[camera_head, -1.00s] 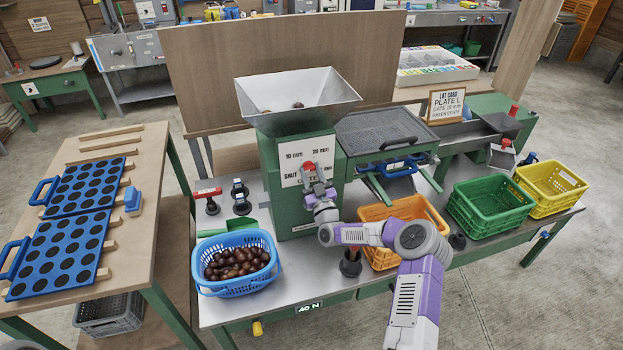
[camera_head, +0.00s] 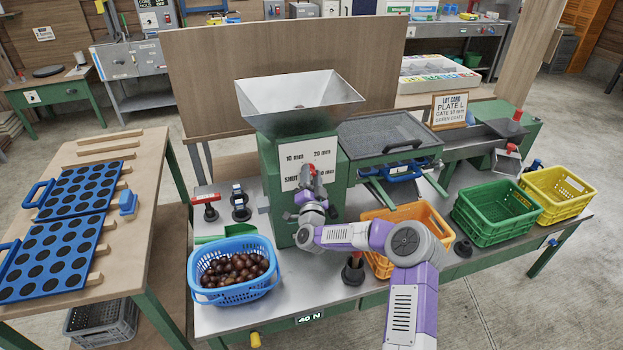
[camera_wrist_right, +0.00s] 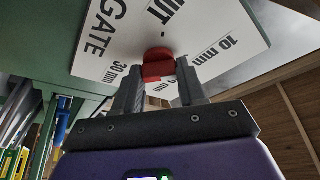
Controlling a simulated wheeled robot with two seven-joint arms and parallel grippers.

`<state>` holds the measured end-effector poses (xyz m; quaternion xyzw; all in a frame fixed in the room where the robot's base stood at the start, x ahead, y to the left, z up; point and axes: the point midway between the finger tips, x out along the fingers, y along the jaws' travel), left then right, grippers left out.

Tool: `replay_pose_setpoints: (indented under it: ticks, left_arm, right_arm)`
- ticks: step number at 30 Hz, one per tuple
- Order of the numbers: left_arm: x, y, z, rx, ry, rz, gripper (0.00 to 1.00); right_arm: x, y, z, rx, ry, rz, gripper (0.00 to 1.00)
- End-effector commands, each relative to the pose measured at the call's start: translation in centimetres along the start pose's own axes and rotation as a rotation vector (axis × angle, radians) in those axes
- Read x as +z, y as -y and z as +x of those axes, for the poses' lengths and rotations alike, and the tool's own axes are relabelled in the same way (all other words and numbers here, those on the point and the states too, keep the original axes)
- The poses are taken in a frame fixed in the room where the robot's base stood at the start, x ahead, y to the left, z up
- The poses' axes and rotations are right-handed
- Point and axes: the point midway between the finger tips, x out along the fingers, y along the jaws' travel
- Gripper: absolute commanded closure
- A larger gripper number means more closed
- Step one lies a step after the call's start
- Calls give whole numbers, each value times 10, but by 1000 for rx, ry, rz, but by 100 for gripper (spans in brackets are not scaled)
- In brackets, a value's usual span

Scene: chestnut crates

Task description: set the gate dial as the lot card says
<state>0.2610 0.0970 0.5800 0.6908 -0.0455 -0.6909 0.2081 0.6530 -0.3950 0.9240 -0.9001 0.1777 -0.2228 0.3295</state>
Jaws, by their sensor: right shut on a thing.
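The gate dial's red knob (camera_head: 307,172) sits on a white plate (camera_head: 291,157) marked 10 mm, 20 mm and SHUT on the green hopper machine's front. My right gripper (camera_head: 311,193) is at the dial. In the right wrist view my right gripper (camera_wrist_right: 159,84) has its fingers on both sides of the red knob (camera_wrist_right: 158,62), shut on it. That view also shows a 30 mm mark. I cannot tell which mark the knob points to. The lot card (camera_head: 450,110) reads plate L, a gate size in mm whose number is blurred, and green crate. My left gripper is out of view.
A blue basket of chestnuts (camera_head: 204,293) stands left of my right arm. An orange crate (camera_head: 377,214) is partly behind that arm. A green crate (camera_head: 490,226) and a yellow crate (camera_head: 557,207) stand to the right. The metal hopper (camera_head: 330,90) is above the dial.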

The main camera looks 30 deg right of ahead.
Motion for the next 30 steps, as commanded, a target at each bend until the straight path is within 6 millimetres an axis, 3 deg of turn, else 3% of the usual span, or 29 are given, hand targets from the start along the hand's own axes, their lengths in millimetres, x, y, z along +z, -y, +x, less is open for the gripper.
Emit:
replay_pose_setpoints:
  ticks: [9, 25, 26, 30]
  left_arm:
    - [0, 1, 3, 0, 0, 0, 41]
    - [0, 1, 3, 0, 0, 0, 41]
    - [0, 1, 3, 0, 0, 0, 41]
    - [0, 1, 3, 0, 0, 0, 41]
  right_arm:
    - [1, 0, 0, 46, 3, 107, 90]
    - [1, 0, 0, 53, 3, 126, 90]
    - [1, 0, 0, 53, 3, 126, 57]
    - [0, 0, 0, 52, 2, 125, 35]
